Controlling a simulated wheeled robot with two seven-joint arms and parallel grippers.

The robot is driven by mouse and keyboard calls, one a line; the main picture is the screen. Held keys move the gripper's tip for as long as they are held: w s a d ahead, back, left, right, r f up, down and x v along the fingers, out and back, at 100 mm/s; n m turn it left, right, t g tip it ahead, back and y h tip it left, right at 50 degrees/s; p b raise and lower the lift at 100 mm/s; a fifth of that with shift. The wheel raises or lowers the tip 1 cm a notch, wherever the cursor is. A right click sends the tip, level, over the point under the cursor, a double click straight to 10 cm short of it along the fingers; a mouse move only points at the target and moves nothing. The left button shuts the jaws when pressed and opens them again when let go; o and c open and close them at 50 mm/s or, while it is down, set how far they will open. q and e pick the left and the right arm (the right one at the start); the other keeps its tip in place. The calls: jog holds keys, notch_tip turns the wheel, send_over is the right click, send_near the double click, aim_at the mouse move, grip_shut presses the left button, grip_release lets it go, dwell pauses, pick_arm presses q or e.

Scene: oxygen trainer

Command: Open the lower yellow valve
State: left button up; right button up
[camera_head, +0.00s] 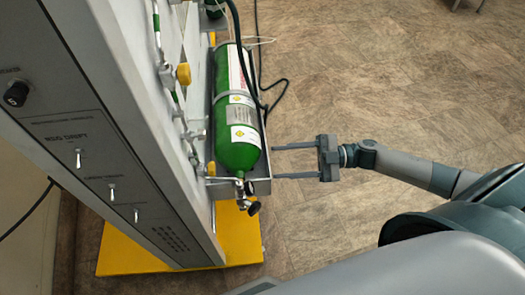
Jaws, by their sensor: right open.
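The trainer cabinet (130,130) stands at the left, with pipes and fittings along its side. A yellow valve knob (183,74) sits on that side, left of the green cylinder (238,150). A smaller yellow part (211,168) shows lower, beside the cylinder's bottom end; I cannot tell whether it is a valve. My right gripper (275,162) comes in from the right. It is open and empty, its two fingers apart and pointing left at the lower cylinder and its bracket. I cannot tell whether the fingertips touch the bracket. My left gripper is out of view.
A dark valve with a knob (249,204) is at the cylinder's bottom end. Black hoses (262,90) run along the cylinder's right. A yellow base plate (130,250) lies under the cabinet.

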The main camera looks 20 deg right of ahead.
jog(key=w+a+f+m+t+h, duration=0.2)
jog(key=w+a+m+t+h, duration=0.1)
jog(key=w+m+t+h, duration=0.55)
pick_arm(q)
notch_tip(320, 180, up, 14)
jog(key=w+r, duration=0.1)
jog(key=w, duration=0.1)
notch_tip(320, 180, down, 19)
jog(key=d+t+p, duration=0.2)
jog(key=p, duration=0.4)
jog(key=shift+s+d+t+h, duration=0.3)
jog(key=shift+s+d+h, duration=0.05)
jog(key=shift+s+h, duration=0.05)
pick_arm(e)
jog(key=s+f+m+g+h, duration=0.2)
jog(key=s+f, duration=0.6)
jog(key=f, duration=0.4)
jog(key=s+a+f+m+g+h, duration=0.1)
jog(key=s+f+m+g+h, duration=0.2)
jog(key=s+f, duration=0.5)
jog(key=s+a+f+m+g+h, duration=0.1)
jog(key=s+f+m+g, duration=0.3)
jog(key=s+f, duration=0.5)
notch_tip(320, 180, down, 8)
jog(key=shift+m+h, duration=0.45)
jog(key=shift+h, duration=0.2)
